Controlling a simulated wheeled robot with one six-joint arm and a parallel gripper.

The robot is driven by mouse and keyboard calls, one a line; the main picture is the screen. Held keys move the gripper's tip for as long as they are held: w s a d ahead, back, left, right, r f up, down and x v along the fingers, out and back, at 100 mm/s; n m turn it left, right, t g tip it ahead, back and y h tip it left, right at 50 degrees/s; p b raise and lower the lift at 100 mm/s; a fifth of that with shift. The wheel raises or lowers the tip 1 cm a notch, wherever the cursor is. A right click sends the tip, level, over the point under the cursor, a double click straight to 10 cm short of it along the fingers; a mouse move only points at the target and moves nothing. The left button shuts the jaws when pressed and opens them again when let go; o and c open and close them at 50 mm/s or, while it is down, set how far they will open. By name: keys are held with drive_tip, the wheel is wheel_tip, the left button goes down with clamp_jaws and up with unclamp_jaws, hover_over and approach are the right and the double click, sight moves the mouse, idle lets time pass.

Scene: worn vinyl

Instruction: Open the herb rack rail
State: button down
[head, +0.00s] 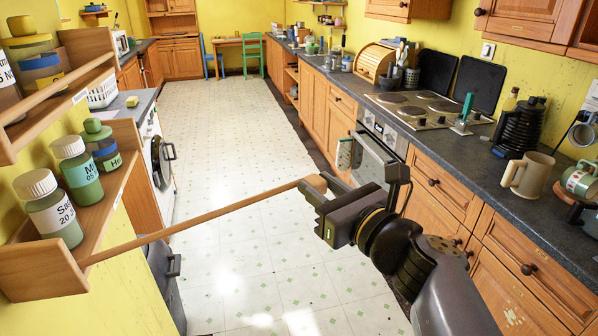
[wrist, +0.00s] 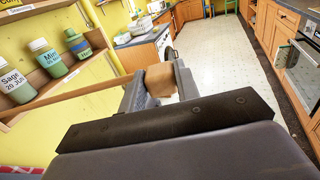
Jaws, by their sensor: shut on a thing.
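The herb rack (head: 62,270) is a wooden two-shelf rack on the yellow wall at the left. Its lower rail (head: 200,222) is a thin wooden rod that stands swung out from the shelf front, still joined at its near end. My gripper (head: 318,190) is shut on the wooden end block of the rail. In the wrist view the block (wrist: 159,79) sits between the two fingers. Herb jars (head: 48,205) with green and white lids stand on the lower shelf behind the opened front. The upper rail (head: 55,88) lies across the upper shelf's front.
A dark counter (head: 480,170) with a hob, a beige mug (head: 528,174) and a black kettle-like item runs along the right. A washing machine (head: 160,160) stands beyond the rack. The pale tiled floor between is clear.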

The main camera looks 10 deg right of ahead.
idle(0.3)
drive_tip(key=c, duration=1)
unclamp_jaws()
drive_tip(key=shift+c, duration=0.2)
